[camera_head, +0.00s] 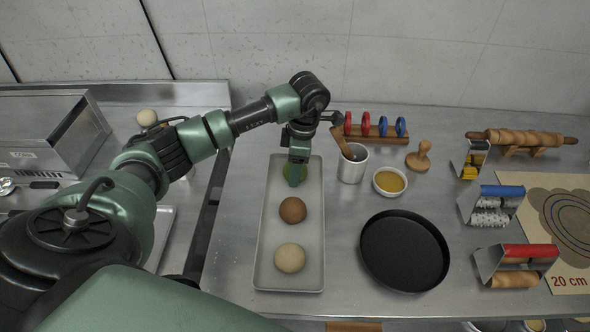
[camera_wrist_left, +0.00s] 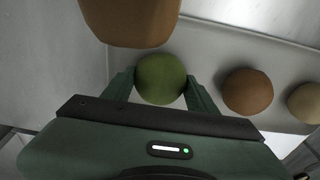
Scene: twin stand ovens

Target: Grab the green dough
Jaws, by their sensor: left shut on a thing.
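The green dough (camera_wrist_left: 160,79) sits between the two fingers of my left gripper (camera_wrist_left: 161,92) in the left wrist view, and the fingers are shut on it. In the head view my left gripper (camera_head: 295,176) points down at the far end of the white tray (camera_head: 311,258). A brown dough ball (camera_head: 292,210) and a cream dough ball (camera_head: 289,257) lie in the same tray, nearer the front. My right gripper is not in view.
A white cup (camera_head: 353,165) with a wooden-handled tool stands right of the tray, beside a bowl of yellow liquid (camera_head: 390,181). A black round pan (camera_head: 404,250) lies in front of them. Rollers and a mat (camera_head: 569,285) lie at right; a metal box (camera_head: 50,132) stands at left.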

